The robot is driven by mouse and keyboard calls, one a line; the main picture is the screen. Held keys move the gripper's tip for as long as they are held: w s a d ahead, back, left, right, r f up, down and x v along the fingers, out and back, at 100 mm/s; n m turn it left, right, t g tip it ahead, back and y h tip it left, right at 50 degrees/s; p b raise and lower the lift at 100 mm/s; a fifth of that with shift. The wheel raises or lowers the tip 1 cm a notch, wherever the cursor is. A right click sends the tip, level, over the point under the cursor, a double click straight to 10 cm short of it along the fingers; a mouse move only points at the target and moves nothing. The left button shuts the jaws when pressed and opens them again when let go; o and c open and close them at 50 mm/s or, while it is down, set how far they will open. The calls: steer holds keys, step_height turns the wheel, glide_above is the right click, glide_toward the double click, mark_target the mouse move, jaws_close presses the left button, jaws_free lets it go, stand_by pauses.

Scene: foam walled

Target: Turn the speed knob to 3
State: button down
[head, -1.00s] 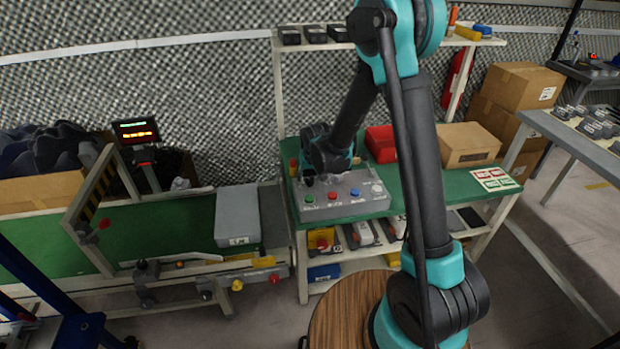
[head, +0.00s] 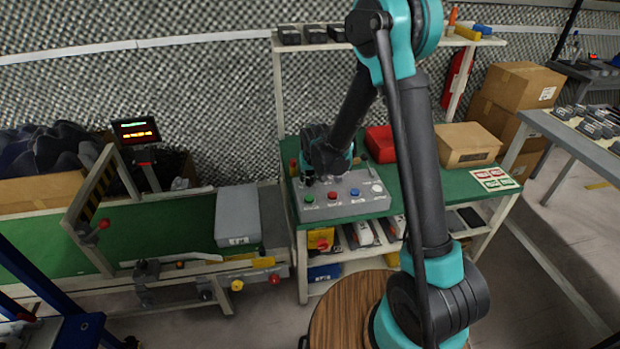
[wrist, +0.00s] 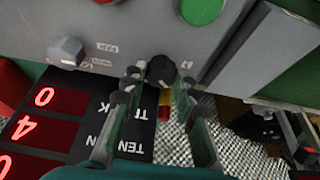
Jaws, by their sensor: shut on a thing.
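The grey control box (head: 345,203) stands on the green bench, with green, red and blue buttons on its front. My gripper (head: 309,181) reaches down at the box's left part; its fingers are hard to make out there. In the wrist view a small dark knob (wrist: 161,68) sits on the grey panel. My gripper (wrist: 160,83) has its two fingertips closed on either side of this knob. Small marks stand beside the knob; its pointer and setting are not readable. A second, grey knob (wrist: 67,52) sits apart to the left, and a green button (wrist: 202,8) above right.
A dark display with red digits (wrist: 40,130) lies close at the lower left of the wrist view. A red bin (head: 381,144) and a cardboard box (head: 467,145) stand on the bench right of the control box. A conveyor with a grey block (head: 237,215) is left.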

steer(key=shift+n, duration=0.3)
steer(key=n, duration=0.1)
steer(key=n+y, duration=0.1)
steer(key=n, duration=0.1)
steer(key=shift+w+d+n+g+y, duration=0.1)
steer(key=shift+d+n+g+y, duration=0.1)
steer(key=shift+n+g+y, duration=0.7)
steer(key=shift+n, duration=1.6)
steer(key=c, duration=1.2)
jaws_free()
steer(key=shift+r, duration=0.1)
steer(key=v, duration=1.1)
steer(key=shift+d+r, duration=0.2)
steer(key=shift+r, duration=0.2)
